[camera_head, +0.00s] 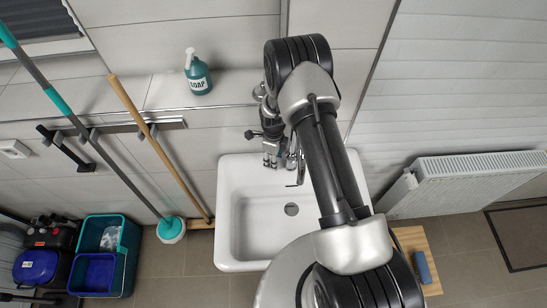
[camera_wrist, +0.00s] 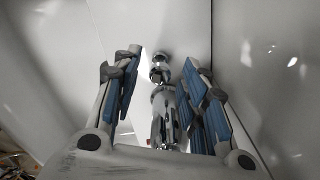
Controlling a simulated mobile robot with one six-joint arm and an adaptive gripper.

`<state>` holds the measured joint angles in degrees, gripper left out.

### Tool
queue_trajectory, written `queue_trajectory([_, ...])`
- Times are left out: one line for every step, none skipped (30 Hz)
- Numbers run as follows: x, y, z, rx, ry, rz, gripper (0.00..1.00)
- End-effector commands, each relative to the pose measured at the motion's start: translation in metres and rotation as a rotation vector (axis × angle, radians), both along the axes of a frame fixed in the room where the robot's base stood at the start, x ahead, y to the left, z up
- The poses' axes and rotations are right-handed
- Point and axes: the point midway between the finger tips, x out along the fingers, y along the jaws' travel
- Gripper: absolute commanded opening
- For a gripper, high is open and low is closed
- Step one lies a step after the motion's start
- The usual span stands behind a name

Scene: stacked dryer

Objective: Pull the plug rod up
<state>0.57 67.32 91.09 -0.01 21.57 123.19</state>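A small round chrome knob (camera_wrist: 160,72), which looks like the top of the plug rod, shows between my fingers in the wrist view. The chrome tap (camera_wrist: 166,118) stands in line with it, lower in that picture. My gripper (camera_wrist: 166,75) is open, with its blue-padded fingers apart on either side of the knob; I see no clear contact. In the head view my gripper (camera_head: 271,159) hangs at the back edge of the white sink (camera_head: 228,222), left of the tap (camera_head: 297,178). My arm hides part of the tap, and I cannot make out the rod there.
A soap bottle (camera_head: 198,76) stands on the ledge behind the sink. A wooden-handled broom (camera_head: 160,150) and a mop (camera_head: 110,165) lean at the left. A radiator (camera_head: 470,180) is on the right wall. The basin is empty.

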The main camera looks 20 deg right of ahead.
Motion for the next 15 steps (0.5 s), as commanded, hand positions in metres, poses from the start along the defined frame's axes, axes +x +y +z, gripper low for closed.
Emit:
queue_trajectory([0.0002,0.0000,-0.0004,0.000,0.000,0.000,0.40])
queue_trajectory([0.0002,0.0000,-0.0004,0.000,0.000,0.000,0.40])
queue_trajectory([0.0002,0.0000,-0.0004,0.000,0.000,0.000,0.40])
queue_trajectory([0.0002,0.0000,-0.0003,0.000,0.000,0.000,0.40])
queue_trajectory([0.0001,0.0000,-0.0003,0.000,0.000,0.000,0.40])
queue_trajectory([0.0001,0.0000,-0.0003,0.000,0.000,0.000,0.40])
queue_trajectory([0.0001,0.0000,-0.0002,0.000,0.000,0.000,0.38])
queue_trajectory([0.0001,0.0000,-0.0002,0.000,0.000,0.000,0.36])
queue_trajectory([0.0001,0.0000,-0.0002,0.000,0.000,0.000,0.34])
queue_trajectory([0.0001,0.0000,-0.0002,0.000,0.000,0.000,0.32])
queue_trajectory([0.0001,-0.0001,-0.0002,0.000,0.000,0.000,0.30])
queue_trajectory([0.0000,0.0000,-0.0001,0.000,0.000,0.000,0.27])
queue_trajectory([0.0000,0.0000,-0.0001,0.000,0.000,0.000,0.25])
queue_trajectory([0.0000,0.0000,-0.0001,0.000,0.000,0.000,0.23])
queue_trajectory([0.0000,0.0000,-0.0001,0.000,0.000,0.000,0.20])
